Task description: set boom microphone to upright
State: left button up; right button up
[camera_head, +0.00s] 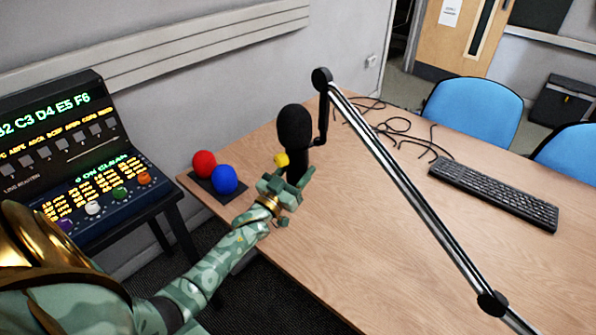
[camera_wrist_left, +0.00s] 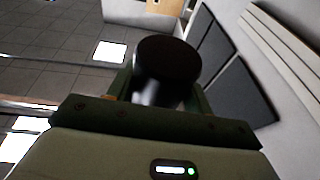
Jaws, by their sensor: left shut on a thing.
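The black boom microphone (camera_head: 295,130) hangs from its silver boom arm (camera_head: 410,190) in the head view. Its foam head points up and its dark body stands close to vertical. My left gripper (camera_head: 298,182) is shut on the lower part of the microphone body. In the left wrist view the round dark end of the microphone (camera_wrist_left: 168,62) sits between the fingers of my left gripper (camera_wrist_left: 165,95). The gripped part of the body is partly hidden by the fingers. My right gripper is in neither view.
A red ball (camera_head: 204,163) and a blue ball (camera_head: 224,179) sit on a dark base at the table's left edge. Loose black cables (camera_head: 400,130) and a keyboard (camera_head: 493,192) lie on the wooden table (camera_head: 400,280). A lit console (camera_head: 85,155) stands at left.

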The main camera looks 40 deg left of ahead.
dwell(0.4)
pick_arm(q)
jog(key=o, duration=1.4)
jog(key=shift+s, duration=0.1)
jog(key=p+v, duration=0.1)
jog(key=v, duration=1.5)
